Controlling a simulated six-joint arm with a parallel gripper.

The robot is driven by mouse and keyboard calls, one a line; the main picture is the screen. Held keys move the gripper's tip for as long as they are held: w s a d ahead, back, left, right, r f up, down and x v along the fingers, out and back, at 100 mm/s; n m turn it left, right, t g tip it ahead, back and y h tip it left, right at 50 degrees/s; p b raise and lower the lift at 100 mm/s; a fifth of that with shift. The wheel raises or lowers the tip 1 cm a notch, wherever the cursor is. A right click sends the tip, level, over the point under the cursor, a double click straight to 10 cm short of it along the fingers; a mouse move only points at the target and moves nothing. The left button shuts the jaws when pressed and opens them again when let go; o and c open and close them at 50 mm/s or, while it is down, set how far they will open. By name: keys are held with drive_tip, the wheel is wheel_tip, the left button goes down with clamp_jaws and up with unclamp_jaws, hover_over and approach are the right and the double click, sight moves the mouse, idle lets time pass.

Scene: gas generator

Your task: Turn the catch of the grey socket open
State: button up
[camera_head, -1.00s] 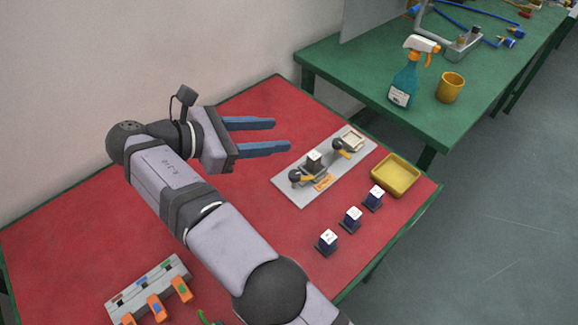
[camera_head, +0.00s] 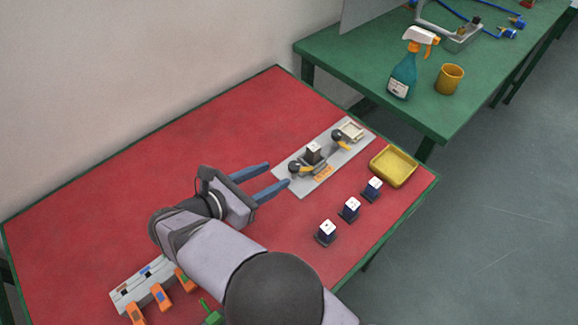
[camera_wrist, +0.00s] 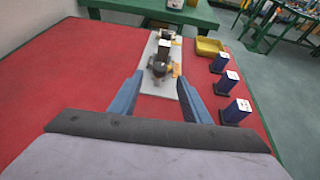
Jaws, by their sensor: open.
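A light grey plate (camera_head: 294,187) on the red table bears two sockets. The grey socket (camera_head: 318,163) at its middle holds a dark block with a white top (camera_head: 313,149). An orange label (camera_head: 323,173) lies beside the socket. My gripper (camera_head: 278,175) is open and empty, with its blue fingers pointing toward the knob. In the wrist view the knob lies between and beyond the fingertips (camera_wrist: 160,77). Contact cannot be told.
A pale socket (camera_head: 352,130) with another black knob (camera_head: 338,134) is at the plate's far end. A yellow tray (camera_head: 394,167) and several dark blue blocks (camera_head: 351,209) stand to the right. A grey rack with orange pieces (camera_head: 160,296) is at lower left.

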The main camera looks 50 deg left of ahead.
sight(292, 166)
drive_tip(key=shift+w, duration=0.1)
drive_tip(key=shift+p+x, duration=0.8)
drive_tip(key=shift+x, duration=2.8)
drive_tip(key=c, duration=1)
